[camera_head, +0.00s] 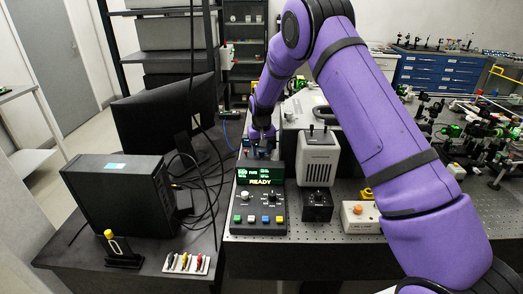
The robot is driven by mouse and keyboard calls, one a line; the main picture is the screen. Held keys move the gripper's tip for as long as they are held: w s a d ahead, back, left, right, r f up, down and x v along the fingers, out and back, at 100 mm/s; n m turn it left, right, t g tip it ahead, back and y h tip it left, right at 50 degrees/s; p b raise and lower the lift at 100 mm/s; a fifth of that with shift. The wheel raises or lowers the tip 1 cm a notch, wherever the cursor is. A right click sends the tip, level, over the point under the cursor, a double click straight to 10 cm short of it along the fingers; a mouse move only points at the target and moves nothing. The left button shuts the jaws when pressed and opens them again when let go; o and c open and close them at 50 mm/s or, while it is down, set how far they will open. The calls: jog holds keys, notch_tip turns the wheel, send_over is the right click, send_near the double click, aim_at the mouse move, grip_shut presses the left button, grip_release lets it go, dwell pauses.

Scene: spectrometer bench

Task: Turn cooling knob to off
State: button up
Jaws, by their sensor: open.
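A black control unit (259,219) stands at the front left of the optical bench. Its lit display (261,174) shows green digits and the word READY. Two knobs sit below the display: a light one at left (245,195) and a dark one at right (272,197). Several coloured buttons line its lower edge. I cannot read the labels, so I cannot tell which is the cooling knob. My purple arm arches in from the right, and my gripper (262,146) hangs just behind the display, apart from the knobs. It is open; its fingertips are hard to make out.
A pale vented housing (319,158) and a small black box (317,205) stand right of the unit, then a white box with an orange button (361,217). A monitor (165,116), black computer case (118,194) and loose cables occupy the left table.

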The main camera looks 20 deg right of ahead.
aim_at(262, 151)
notch_tip(262, 151, up, 11)
jog(key=shift+f, duration=0.2)
dwell(0.4)
jog(key=s+d+r+t, duration=0.1)
jog(key=s+d+r, duration=0.1)
jog(key=s+r, duration=0.85)
jog(key=s+d+r+t, duration=0.2)
jog(key=s+d+r, duration=0.1)
jog(key=s+r, duration=0.75)
jog(key=s+d+r+t, duration=0.1)
jog(key=s+t, duration=0.1)
jog(key=s, duration=2.5)
jog(key=shift+s+d+r, duration=0.2)
jog(key=shift+d+r, duration=0.15)
jog(key=shift+d, duration=0.05)
